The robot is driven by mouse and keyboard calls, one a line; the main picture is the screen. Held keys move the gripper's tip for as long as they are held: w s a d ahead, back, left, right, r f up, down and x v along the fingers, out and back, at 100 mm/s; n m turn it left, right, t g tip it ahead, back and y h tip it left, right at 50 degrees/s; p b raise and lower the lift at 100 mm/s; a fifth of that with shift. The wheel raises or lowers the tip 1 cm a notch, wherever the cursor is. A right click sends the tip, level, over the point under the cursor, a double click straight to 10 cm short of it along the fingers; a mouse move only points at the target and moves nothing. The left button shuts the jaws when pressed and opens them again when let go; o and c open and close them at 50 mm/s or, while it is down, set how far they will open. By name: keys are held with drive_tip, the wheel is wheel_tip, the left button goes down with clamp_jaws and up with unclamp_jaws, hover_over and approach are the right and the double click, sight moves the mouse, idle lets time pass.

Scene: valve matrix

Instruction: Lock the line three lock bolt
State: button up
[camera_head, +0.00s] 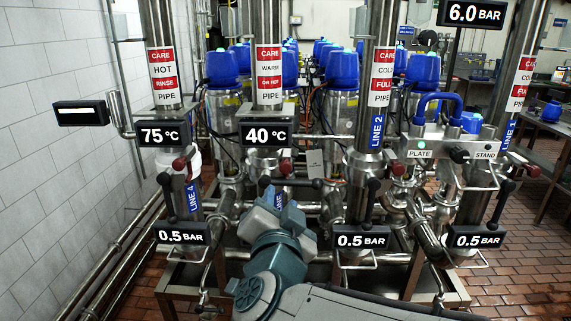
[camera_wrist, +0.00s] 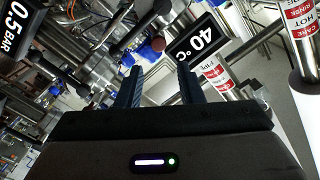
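The line three pipe appears to be the one with the 40 °C display (camera_head: 265,132); a blue label (camera_head: 279,203) on it is partly hidden. A dark red knob (camera_head: 285,166) and black handles (camera_head: 265,182) sit below the display. I cannot tell which part is the lock bolt. My gripper (camera_wrist: 159,80) is open and empty, its two dark fingers apart. In the head view my arm hides the lower part of this pipe, and the fingertips are hard to make out. In the wrist view the 40 °C display (camera_wrist: 199,43) lies beyond the right finger.
The line four pipe with its 75 °C display (camera_head: 165,134) is at left, and the line two pipe (camera_head: 377,130) is at right. Several 0.5 BAR displays (camera_head: 362,237) hang low. Steel pipes and handles crowd the frame. The tiled wall (camera_head: 50,200) bounds the left.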

sight(286, 169)
drive_tip(key=shift+h, duration=0.3)
drive_tip(key=w, duration=0.4)
drive_tip(key=w+p, duration=0.1)
drive_tip(key=w, duration=0.8)
drive_tip(key=shift+w+d+r, duration=0.1)
drive_tip(key=shift+w+d, duration=0.2)
drive_tip(key=shift+d, duration=0.1)
